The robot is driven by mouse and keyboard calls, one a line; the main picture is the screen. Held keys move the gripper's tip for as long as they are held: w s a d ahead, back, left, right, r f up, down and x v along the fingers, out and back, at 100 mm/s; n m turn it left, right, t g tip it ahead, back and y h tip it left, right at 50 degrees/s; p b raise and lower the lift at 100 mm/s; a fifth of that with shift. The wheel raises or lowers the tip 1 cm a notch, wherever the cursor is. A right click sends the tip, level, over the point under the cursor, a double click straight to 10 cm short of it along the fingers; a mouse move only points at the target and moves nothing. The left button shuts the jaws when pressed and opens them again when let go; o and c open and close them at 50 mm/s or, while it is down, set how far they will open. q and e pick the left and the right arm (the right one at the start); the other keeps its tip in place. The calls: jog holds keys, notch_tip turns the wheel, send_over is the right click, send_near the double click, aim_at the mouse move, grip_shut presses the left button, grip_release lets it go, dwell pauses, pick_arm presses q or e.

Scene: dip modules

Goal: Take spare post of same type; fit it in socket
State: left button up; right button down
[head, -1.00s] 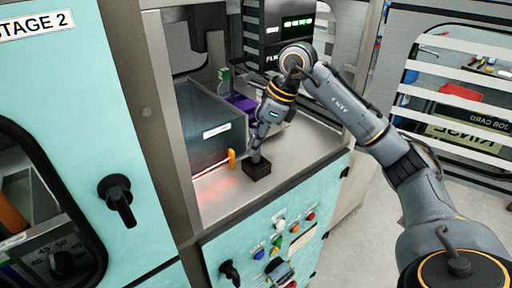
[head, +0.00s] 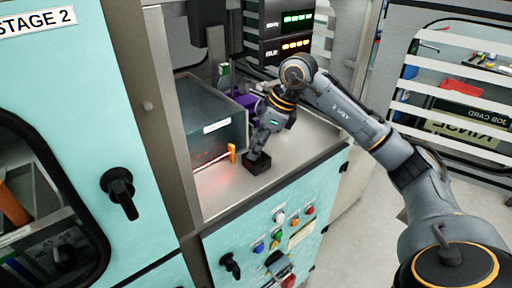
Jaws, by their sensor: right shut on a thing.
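My right gripper (head: 258,156) reaches down to a small black block (head: 257,164) on the steel worktop. Its fingers are shut, with the tips at the top of the block. What it is shut on is mostly hidden by the fingers; it looks like a post at the block. The wrist above leans to the right. A short orange post (head: 232,153) stands upright to the left of the block, beside the tank. I cannot tell whether the block has a socket in its top. My left gripper is out of view.
A grey see-through tank (head: 217,128) with a white label stands left of the gripper, with red light at its base. A purple part (head: 243,102) is behind. The worktop (head: 305,140) is bare to the right. Buttons and knobs line the teal front panel (head: 252,222).

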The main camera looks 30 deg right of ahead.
jog(key=c, duration=1.2)
grip_release()
jog(key=shift+s+a+f, duration=0.1)
jog(key=shift+s+f, duration=0.2)
jog(key=shift+f, duration=0.35)
jog(key=shift+w, duration=0.1)
jog(key=shift+f, duration=0.1)
